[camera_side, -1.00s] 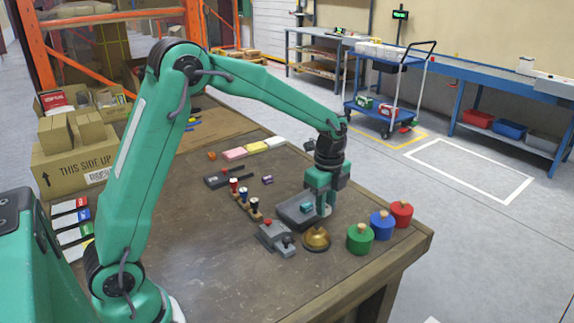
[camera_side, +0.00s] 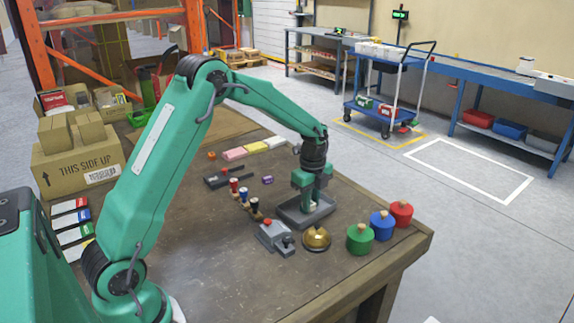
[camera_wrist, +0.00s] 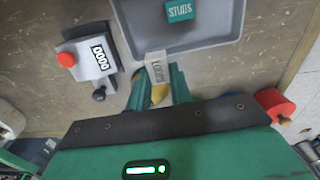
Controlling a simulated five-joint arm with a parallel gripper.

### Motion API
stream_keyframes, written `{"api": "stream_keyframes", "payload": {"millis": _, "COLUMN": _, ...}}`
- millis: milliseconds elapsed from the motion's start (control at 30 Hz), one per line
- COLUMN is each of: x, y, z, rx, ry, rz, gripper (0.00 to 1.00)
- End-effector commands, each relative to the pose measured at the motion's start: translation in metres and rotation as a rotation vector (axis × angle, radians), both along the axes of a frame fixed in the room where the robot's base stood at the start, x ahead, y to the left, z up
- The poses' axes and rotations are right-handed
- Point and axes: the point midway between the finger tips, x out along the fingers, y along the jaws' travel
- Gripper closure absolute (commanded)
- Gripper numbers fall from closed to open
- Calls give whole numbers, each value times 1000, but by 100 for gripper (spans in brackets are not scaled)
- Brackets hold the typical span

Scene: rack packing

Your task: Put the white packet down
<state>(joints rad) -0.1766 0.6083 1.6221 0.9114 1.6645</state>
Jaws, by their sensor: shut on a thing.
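The packet sticks out from between the green fingers (camera_wrist: 160,86). In the wrist view it overlaps the near edge of the grey tray (camera_wrist: 200,52). In the side view my fingers are over the tray (camera_side: 290,216) and the packet is hidden or too small to make out. I cannot tell whether it touches the tray floor. A teal packet marked STUDS (camera_wrist: 180,10) lies in the tray.
A grey box with a red button (camera_side: 270,236) and a brass bell (camera_side: 316,238) stand just in front of the tray. Green (camera_side: 359,239), blue (camera_side: 382,225) and red (camera_side: 401,213) weights stand to its right.

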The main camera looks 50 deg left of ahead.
Motion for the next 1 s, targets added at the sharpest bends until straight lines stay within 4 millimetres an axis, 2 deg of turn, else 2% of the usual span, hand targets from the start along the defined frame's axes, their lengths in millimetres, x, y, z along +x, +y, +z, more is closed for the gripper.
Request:
{"api": "stream_keyframes", "payload": {"millis": 100, "x": 5, "y": 13, "z": -8, "rx": 0, "ry": 0, "rz": 2, "gripper": 100}}
{"api": "stream_keyframes", "payload": {"millis": 233, "x": 7, "y": 19, "z": -12, "rx": 0, "ry": -1, "rz": -1, "gripper": 100}}
{"api": "stream_keyframes", "payload": {"millis": 467, "x": 7, "y": 20, "z": -14, "rx": 0, "ry": 0, "rz": -1, "gripper": 100}}
{"api": "stream_keyframes", "payload": {"millis": 800, "x": 7, "y": 19, "z": -47, "rx": 0, "ry": 2, "rz": -1, "gripper": 100}}
{"api": "stream_keyframes", "payload": {"millis": 1000, "x": 7, "y": 19, "z": -53, "rx": 0, "ry": -1, "rz": -1, "gripper": 100}}
